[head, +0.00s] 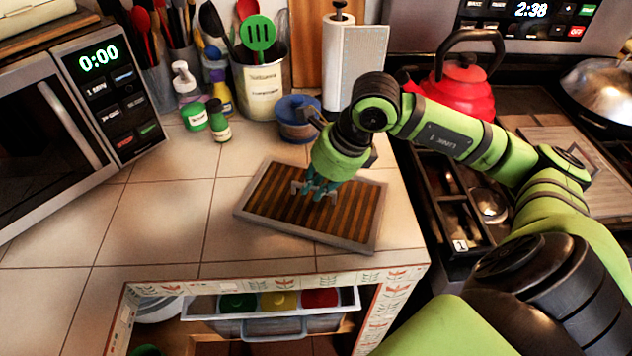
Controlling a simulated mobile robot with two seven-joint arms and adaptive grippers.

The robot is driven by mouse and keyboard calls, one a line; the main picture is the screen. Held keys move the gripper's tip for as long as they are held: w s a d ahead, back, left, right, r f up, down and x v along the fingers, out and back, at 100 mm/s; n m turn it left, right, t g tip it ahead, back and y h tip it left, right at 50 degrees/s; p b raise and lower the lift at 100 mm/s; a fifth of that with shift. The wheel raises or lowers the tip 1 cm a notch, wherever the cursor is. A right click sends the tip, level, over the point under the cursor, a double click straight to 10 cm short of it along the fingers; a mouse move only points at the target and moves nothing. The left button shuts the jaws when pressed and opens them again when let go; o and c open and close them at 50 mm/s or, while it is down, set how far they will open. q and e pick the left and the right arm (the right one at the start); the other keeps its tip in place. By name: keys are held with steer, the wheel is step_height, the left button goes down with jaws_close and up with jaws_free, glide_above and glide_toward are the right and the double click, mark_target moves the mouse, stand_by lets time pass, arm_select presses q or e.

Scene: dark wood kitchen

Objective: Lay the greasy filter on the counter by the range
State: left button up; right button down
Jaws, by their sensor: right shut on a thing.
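The greasy filter (350,215) is a flat rectangular panel with a grey frame and brown and dark stripes. It is at the counter (150,215), close to the edge by the range (530,125). It looks flat on the tiles or very near them; I cannot tell whether it touches all round. My right gripper (317,193) points down over the middle of the filter and is shut on a part of it, perhaps a small handle. The fingers hide the exact grip. My left gripper is not in view.
A blue pot (298,118) stands just behind the filter. Green bottles (218,120) and a utensil crock (262,85) are at the back, and a microwave (75,120) at the left. A red kettle (462,88) is on the range. The left counter tiles are clear.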

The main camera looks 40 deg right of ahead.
steer(key=c, duration=1.2)
jaws_free()
steer(key=b+v, duration=0.1)
steer(key=v, duration=1.1)
